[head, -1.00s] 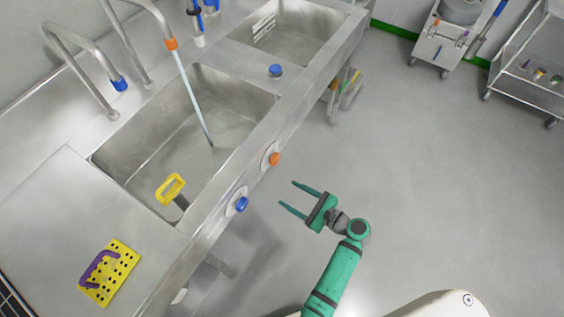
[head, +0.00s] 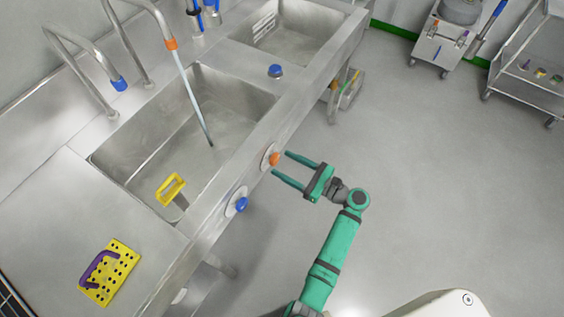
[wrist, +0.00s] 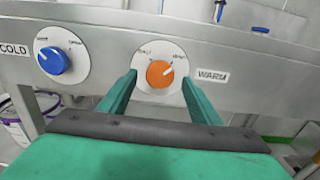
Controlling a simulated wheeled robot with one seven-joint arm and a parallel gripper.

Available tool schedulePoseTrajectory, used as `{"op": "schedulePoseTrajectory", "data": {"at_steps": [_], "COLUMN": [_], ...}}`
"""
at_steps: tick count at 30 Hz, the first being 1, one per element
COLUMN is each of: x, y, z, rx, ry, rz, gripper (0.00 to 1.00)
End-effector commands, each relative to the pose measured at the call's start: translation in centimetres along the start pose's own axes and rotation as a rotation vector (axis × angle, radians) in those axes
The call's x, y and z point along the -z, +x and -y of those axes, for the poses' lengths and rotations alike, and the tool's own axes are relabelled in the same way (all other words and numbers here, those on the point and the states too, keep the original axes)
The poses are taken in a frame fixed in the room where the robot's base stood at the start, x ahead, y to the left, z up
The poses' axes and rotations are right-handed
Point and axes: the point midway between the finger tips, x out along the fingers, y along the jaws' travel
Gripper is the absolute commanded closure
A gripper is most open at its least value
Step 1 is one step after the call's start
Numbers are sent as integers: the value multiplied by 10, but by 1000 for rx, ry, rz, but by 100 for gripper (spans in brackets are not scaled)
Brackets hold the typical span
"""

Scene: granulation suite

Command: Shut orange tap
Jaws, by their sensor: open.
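The orange tap knob (head: 273,159) sits on a round white dial on the sink's front face. In the wrist view the orange knob (wrist: 160,74) is beside a "WARM" label, and its pointer is turned to the upper right. My green gripper (head: 281,163) is open, its fingertips close to the knob. In the wrist view the gripper's fingers (wrist: 160,88) stand left and right of the knob with nothing between them except the view of it; contact cannot be told. Water runs from the orange-collared spout (head: 171,43) into the sink basin (head: 150,150).
A blue knob (head: 241,204) beside a "COLD" label (wrist: 14,49) is left of the orange one. A yellow-handled tool (head: 171,187) is in the basin. A yellow perforated block (head: 118,275) lies on the counter. The floor (head: 430,180) right of the sink is clear.

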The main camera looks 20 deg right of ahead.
Motion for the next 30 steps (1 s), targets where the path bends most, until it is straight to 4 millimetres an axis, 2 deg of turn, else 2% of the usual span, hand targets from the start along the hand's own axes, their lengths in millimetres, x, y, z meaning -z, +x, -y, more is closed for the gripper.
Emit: {"op": "schedulePoseTrajectory", "data": {"at_steps": [6, 16, 21, 30], "x": [0, 0, 0, 0], "y": [18, 23, 22, 19], "z": [0, -1, -1, 0], "rx": [0, -4, -2, 1], "ry": [0, 0, 0, -17], "rz": [0, -1, -1, 0], "gripper": [43, 43, 83, 84]}}
